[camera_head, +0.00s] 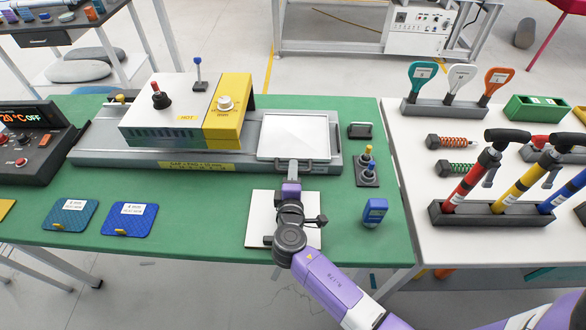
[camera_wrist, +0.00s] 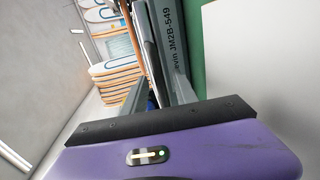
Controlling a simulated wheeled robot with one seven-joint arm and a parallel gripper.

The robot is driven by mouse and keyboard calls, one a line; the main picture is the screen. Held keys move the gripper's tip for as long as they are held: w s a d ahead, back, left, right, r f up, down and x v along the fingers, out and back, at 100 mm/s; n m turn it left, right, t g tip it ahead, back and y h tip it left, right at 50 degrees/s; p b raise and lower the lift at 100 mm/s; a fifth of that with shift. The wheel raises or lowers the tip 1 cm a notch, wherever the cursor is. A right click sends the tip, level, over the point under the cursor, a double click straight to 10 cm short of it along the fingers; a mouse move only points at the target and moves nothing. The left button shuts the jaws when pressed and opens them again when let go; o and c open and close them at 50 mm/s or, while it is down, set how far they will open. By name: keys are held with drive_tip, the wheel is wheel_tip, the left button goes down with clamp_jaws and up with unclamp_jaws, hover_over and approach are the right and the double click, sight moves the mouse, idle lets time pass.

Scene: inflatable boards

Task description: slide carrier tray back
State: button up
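The carrier tray (camera_head: 293,137), a light square plate with a dark rim and a front handle, sits at the right end of the grey machine base (camera_head: 95,158), right of the white and yellow heated press (camera_head: 170,115). My gripper (camera_head: 292,170) is at the tray's front edge, by the handle. In the wrist view the two grey fingers of my gripper (camera_wrist: 160,95) stand apart, with the labelled front of the base (camera_wrist: 166,35) beyond them. I cannot tell whether the handle lies between the fingers.
A white plate (camera_head: 262,215) lies on the green table below my wrist. Blue pads (camera_head: 129,218) lie at left. A white table (camera_head: 415,150) holds pumps and paddles.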

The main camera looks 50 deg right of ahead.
drive_tip(key=shift+w+d+f, duration=0.15)
drive_tip(key=shift+w+d, duration=0.25)
drive_tip(key=shift+d, duration=0.15)
clamp_jaws()
idle(1.1)
